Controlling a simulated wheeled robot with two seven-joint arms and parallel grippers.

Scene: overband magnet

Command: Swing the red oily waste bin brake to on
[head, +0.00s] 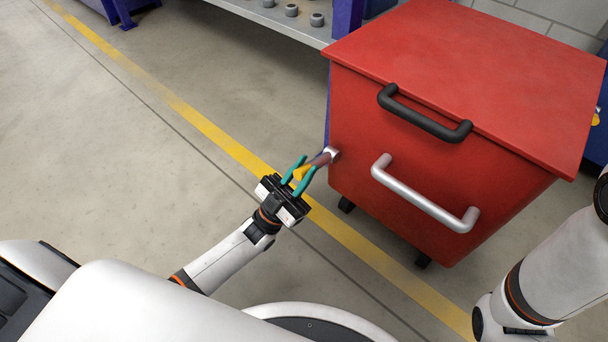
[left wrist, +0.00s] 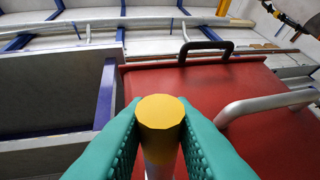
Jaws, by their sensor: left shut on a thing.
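The red oily waste bin (head: 350,120) stands on castors at the right of the head view. Its brake lever (head: 301,173) has a yellow end and a darker reddish shaft, and joins a silver pivot at the bin's left front edge. My left gripper (head: 300,176) has teal fingers shut around the lever near its yellow end. In the left wrist view, the yellow tip (left wrist: 160,112) sits between both teal fingers, with the red bin (left wrist: 215,90) behind. My right gripper is not in view.
A black handle (head: 425,115) and a silver bar handle (head: 424,195) stick out of the bin's front. A grey shelf (head: 275,18) with blue posts stands behind it. The floor left of the yellow line (head: 225,142) is clear.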

